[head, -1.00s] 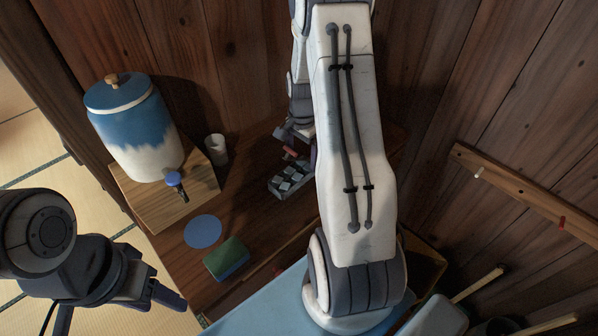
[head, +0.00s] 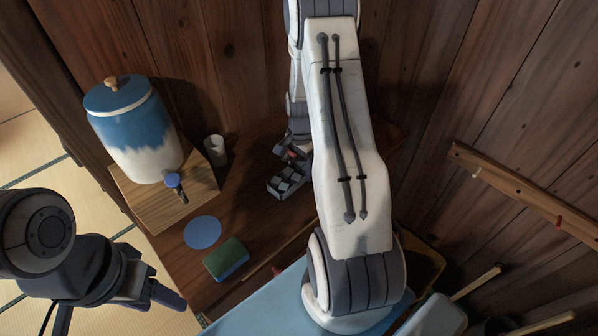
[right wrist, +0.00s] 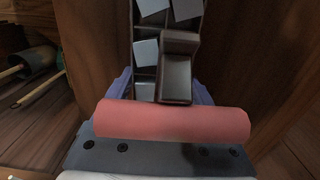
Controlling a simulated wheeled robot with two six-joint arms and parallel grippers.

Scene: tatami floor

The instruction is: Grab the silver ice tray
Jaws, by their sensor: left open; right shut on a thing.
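The silver ice tray (head: 288,184), dark grey with pale cubes in its compartments, is at the back of the wooden counter. My right gripper (head: 296,160) is at its far end, partly hidden by my right arm. In the right wrist view, the right gripper's bluish fingers (right wrist: 163,90) are on both sides of the near end of the tray (right wrist: 146,50), shut on it. A red cylinder (right wrist: 172,120) lies across just in front of the palm. My left gripper (head: 160,290) is open and empty at the lower left, away from the tray.
A blue and white dispenser (head: 138,135) stands on a wooden stand (head: 200,185) at the left, beside a white cup (head: 215,150). A blue disc (head: 202,232) and a green-topped sponge (head: 226,259) lie in front. Wooden walls close off the back and right.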

